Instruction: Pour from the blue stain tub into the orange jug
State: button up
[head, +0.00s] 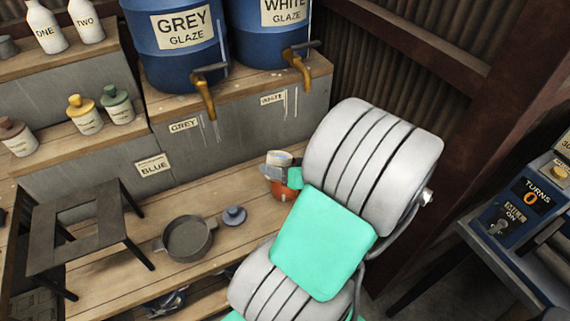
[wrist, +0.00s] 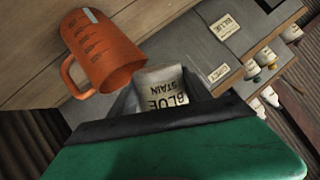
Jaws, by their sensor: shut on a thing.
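The blue stain tub (head: 279,158) is a small pale pot; its label reads BLUE STAIN in the wrist view (wrist: 163,88). My gripper (head: 288,172) is shut on it. The orange jug (head: 280,188) stands on the wooden bench just below the tub in the head view, partly hidden behind my gripper and arm. In the wrist view the jug (wrist: 103,50) shows its measuring marks and handle, close beside the tub. I cannot tell the tub's exact tilt or whether it touches the jug. No stream of stain shows.
A grey pan (head: 187,240), a small lid (head: 234,216) and a black stand (head: 80,225) are to the left on the bench. Blue glaze drums (head: 172,65) with brass taps stand behind on a raised shelf. A control box (head: 520,205) is at right.

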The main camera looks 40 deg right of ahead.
jog(key=shift+a+r+m+g+y+p, duration=0.1)
jog(key=shift+r+m+g+y+p, duration=0.3)
jog(key=shift+p, duration=1.15)
jog(key=shift+m+g+y+p, duration=0.6)
jog(key=shift+m+y+p, duration=0.4)
jog(key=shift+p, duration=1.2)
dwell(0.5)
jog(key=shift+m+g+y+p, duration=0.5)
jog(key=shift+m+y+p, duration=0.25)
jog(key=shift+p, duration=0.5)
dwell(0.3)
jog(key=shift+d+y+p, duration=0.2)
jog(key=shift+y+p, duration=0.05)
jog(key=shift+p, duration=0.1)
jog(key=shift+w+d+f+m+y, duration=0.1)
jog(key=shift+f+m+y, duration=0.05)
jog(key=shift+m+y, duration=0.2)
jog(key=shift+g+p, duration=0.3)
jog(key=shift+p, duration=0.15)
jog(key=shift+d+f+m+y, duration=0.1)
jog(key=shift+f+m+y, duration=0.05)
jog(key=shift+m+y, duration=0.25)
jog(key=shift+w+p, duration=0.1)
jog(key=shift+p, duration=0.25)
dwell(0.3)
